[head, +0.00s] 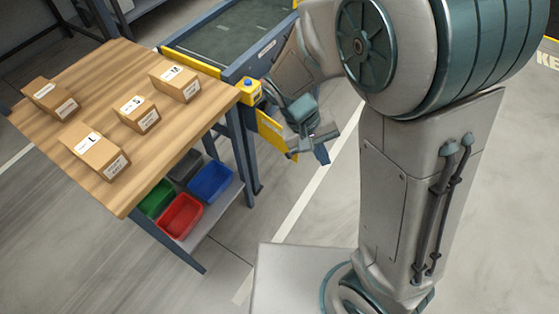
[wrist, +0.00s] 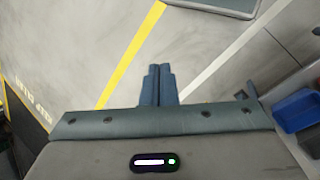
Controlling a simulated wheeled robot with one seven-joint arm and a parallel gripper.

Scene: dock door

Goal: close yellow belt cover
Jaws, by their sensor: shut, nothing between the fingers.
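The yellow belt cover (head: 270,132) shows in the head view as a flat yellow panel below the near end of the conveyor (head: 228,72). It seems to stand out at an angle from the frame, and my gripper hides part of its right side. My gripper (head: 321,153) is just right of the panel, pointing down; I cannot tell whether it touches the panel. In the wrist view its two blue fingers (wrist: 158,86) are together with nothing between them. The cover cannot be made out in the wrist view.
A wooden table (head: 130,72) with several labelled cardboard boxes stands left of the conveyor. Red (head: 181,216), blue (head: 210,182), green and dark bins sit on its lower shelf. A yellow box with a blue button (head: 248,88) is on the conveyor corner. Floor to the right is open.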

